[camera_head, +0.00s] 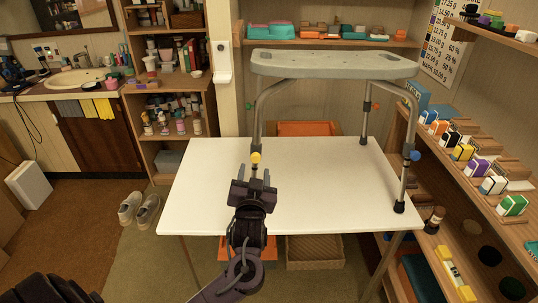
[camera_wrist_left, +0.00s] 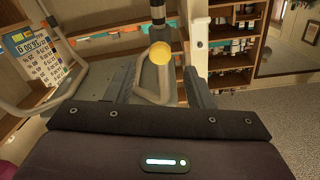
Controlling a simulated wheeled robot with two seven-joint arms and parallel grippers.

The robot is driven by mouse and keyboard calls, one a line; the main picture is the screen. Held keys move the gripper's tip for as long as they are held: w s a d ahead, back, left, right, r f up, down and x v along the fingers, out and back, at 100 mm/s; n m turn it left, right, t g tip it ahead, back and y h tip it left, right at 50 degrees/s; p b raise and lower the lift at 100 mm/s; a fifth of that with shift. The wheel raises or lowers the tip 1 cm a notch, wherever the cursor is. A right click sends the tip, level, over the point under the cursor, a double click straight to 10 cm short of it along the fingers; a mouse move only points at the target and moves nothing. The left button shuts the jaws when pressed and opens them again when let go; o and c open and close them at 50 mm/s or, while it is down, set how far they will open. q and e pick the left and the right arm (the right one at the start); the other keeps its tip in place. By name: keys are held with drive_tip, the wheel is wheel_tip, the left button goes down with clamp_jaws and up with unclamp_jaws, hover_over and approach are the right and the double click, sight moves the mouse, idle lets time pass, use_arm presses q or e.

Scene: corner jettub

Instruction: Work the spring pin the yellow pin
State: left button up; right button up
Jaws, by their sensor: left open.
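The yellow pin (camera_head: 255,157) is a round knob on the front left leg of a grey shower stool (camera_head: 335,66) standing on a white table. My left gripper (camera_head: 254,175) is open just in front of and below the yellow pin. In the left wrist view the yellow pin (camera_wrist_left: 160,53) shows beyond the tips, roughly between the two open fingers (camera_wrist_left: 162,88). Nothing is held. I cannot tell whether a finger touches the leg. My right gripper is not in view.
Other stool legs carry a blue pin (camera_head: 415,155), a green pin (camera_head: 249,106) and a red pin (camera_head: 376,106). The white table (camera_head: 325,205) is clear between the legs. Shelves with small boxes (camera_head: 460,152) stand close on the right. Shoes (camera_head: 139,208) lie on the floor at left.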

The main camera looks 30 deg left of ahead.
sight(255, 159)
use_arm(q)
drive_tip(key=p+x, duration=0.1)
drive_tip(key=x, duration=0.6)
drive_tip(key=shift+w, duration=0.1)
